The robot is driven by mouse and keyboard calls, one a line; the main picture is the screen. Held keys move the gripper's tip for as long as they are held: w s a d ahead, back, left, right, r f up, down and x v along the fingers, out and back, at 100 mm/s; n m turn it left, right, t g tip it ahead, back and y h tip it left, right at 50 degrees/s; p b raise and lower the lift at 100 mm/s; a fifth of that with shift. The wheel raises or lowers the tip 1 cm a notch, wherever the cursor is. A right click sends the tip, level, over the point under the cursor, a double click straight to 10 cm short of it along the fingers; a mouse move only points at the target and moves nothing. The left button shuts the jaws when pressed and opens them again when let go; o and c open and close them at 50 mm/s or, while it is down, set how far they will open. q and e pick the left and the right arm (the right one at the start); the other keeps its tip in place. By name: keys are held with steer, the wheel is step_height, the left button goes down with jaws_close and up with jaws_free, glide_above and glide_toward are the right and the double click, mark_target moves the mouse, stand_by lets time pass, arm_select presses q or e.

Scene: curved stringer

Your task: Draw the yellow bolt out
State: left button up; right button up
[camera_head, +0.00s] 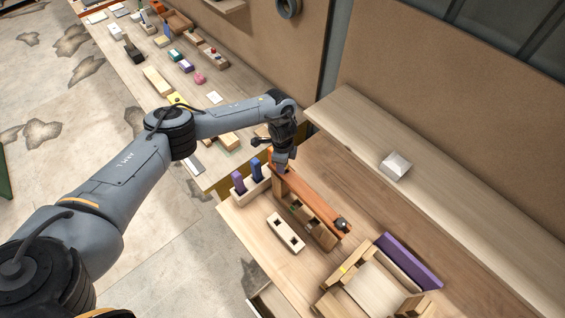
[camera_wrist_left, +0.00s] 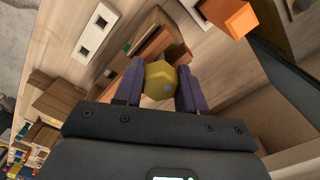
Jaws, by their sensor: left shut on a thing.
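The yellow bolt (camera_wrist_left: 160,78) shows in the left wrist view as a faceted yellow head, held between the two purple-grey fingers of my left gripper (camera_wrist_left: 160,90). In the head view my left gripper (camera_head: 281,163) points down at the far end of the orange curved stringer (camera_head: 312,200), and the bolt is hidden there. Whether the bolt's shank is still inside the stringer is hidden. My right gripper is not in view.
A pale block with two square holes (camera_head: 286,232) lies beside the stringer. A holder with purple and blue pieces (camera_head: 250,180) stands to its left. A black knob (camera_head: 342,224) sits at the stringer's near end. A wooden frame (camera_head: 375,285) and a white box (camera_head: 395,166) are to the right.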

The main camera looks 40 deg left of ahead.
arm_select(q)
steer(key=shift+r+p, duration=0.75)
steer(key=shift+r, duration=0.3)
steer(key=shift+r+p, duration=0.45)
steer(key=shift+r, duration=3.75)
